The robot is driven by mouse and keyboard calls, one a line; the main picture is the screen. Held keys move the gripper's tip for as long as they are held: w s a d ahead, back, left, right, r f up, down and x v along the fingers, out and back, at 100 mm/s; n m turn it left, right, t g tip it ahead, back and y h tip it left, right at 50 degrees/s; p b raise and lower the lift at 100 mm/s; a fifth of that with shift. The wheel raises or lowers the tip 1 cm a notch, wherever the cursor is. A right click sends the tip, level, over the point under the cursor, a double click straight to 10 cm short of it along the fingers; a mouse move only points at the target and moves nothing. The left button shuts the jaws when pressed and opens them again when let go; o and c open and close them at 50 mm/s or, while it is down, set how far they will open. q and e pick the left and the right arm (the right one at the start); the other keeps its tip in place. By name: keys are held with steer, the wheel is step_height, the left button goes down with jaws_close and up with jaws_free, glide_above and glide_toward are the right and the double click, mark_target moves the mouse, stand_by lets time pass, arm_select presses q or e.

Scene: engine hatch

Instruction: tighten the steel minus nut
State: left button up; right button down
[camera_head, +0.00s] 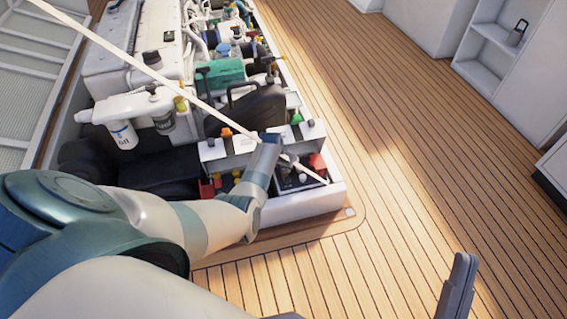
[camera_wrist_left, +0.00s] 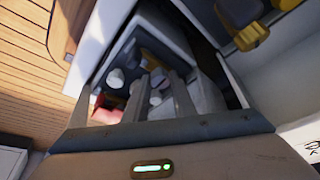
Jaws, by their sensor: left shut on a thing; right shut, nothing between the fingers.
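My left gripper (camera_wrist_left: 160,82) reaches down into the white-walled bay at the engine's near end, over a dark battery (camera_head: 312,186). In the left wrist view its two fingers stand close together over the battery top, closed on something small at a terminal. That is apparently the steel minus nut, mostly hidden by the fingers. A red cover (camera_head: 317,163) sits on the battery beside the gripper; it also shows in the left wrist view (camera_wrist_left: 106,116). Round pale caps (camera_wrist_left: 115,78) show on the battery top. My right gripper (camera_head: 459,288) is shut and empty above the deck at lower right.
The engine (camera_head: 180,50) with hoses and a white filter (camera_head: 122,134) fills the upper left. A thin pale rod or line crosses over it to the battery. White bay walls (camera_head: 300,207) surround the battery. Wooden deck (camera_head: 400,170) at right is clear.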

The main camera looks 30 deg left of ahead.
arm_select(q)
steer(key=shift+a+m, duration=0.1)
steer(key=shift+m, duration=0.3)
arm_select(e)
steer(key=shift+s+a+f+g, duration=0.1)
steer(key=shift+a+f+g, duration=0.35)
steer(key=shift+f, duration=0.2)
arm_select(q)
steer(key=o, duration=1.1)
steer(key=shift+c, duration=0.2)
